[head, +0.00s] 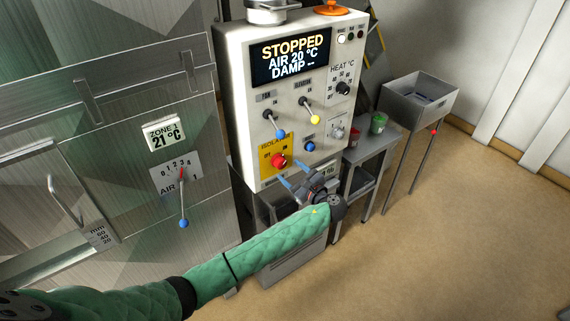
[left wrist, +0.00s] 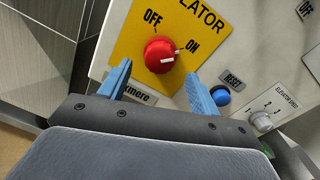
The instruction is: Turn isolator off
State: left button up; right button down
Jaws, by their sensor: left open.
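The isolator is a red round knob (head: 279,160) on a yellow plate (head: 267,148) low on the control panel's front. In the left wrist view the knob (left wrist: 159,55) has a white mark on its right side, pointing toward the word ON. OFF is printed to the knob's upper left. My left gripper (head: 288,172) is open, its blue fingers reaching toward the knob from the lower right. In the left wrist view the fingertips (left wrist: 158,70) are on either side of the knob's lower part, with gaps. Contact is not visible. My right gripper is out of view.
The panel's display (head: 291,57) reads STOPPED. Levers with blue (head: 280,134) and yellow (head: 314,119) knobs stick out above the isolator. A blue reset button (left wrist: 221,95) is close to the right finger. A side table (head: 362,150) stands to the right; metal doors are left.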

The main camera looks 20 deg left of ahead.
aim_at(283, 165)
pick_arm(q)
jog(key=p+x, duration=0.1)
jog(key=x, duration=0.2)
jog(key=shift+w+a+r, duration=0.1)
jog(key=shift+a, duration=0.05)
jog(key=shift+w+a+p, duration=0.2)
jog(key=shift+a+p, duration=0.1)
jog(key=c, duration=1)
